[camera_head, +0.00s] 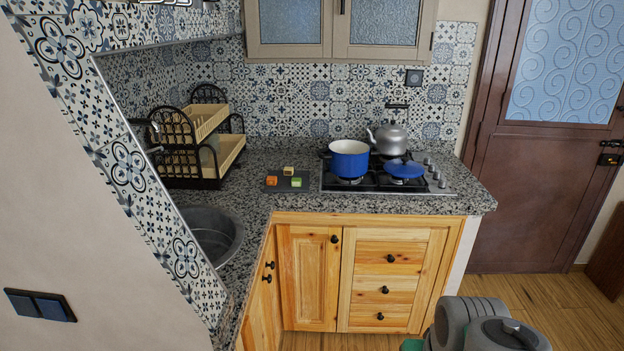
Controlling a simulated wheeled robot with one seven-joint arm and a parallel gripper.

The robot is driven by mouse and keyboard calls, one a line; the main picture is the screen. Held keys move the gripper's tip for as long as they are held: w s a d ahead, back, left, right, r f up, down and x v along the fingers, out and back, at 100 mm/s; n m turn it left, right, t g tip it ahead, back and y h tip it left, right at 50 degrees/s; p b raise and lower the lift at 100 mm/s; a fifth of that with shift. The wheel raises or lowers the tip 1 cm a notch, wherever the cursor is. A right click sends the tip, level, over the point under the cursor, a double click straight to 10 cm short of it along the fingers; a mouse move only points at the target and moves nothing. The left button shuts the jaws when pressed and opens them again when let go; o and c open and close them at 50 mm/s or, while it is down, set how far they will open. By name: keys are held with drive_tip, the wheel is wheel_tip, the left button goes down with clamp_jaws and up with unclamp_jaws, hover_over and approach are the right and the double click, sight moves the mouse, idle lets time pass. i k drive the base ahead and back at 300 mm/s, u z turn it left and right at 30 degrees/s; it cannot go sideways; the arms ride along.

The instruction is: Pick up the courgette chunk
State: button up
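A green chunk with a paler top (296,182) is at the front right of the group. A pale yellowish chunk (289,170) is behind it, and an orange chunk (271,180) is at the left. The courgette chunk looks to be the green or the pale one; they are too small to tell surely. Grey rounded links of my arm show at the bottom right, far from the board. My gripper's fingers are not in view.
A dish rack (196,150) and sink (215,235) are left. Wooden cabinets (390,270) front the counter; clear counter lies before the board.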

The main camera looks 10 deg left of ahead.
sight(295, 182)
drive_tip(key=u, duration=0.05)
drive_tip(key=i, duration=2.45)
drive_tip(key=u, duration=3.35)
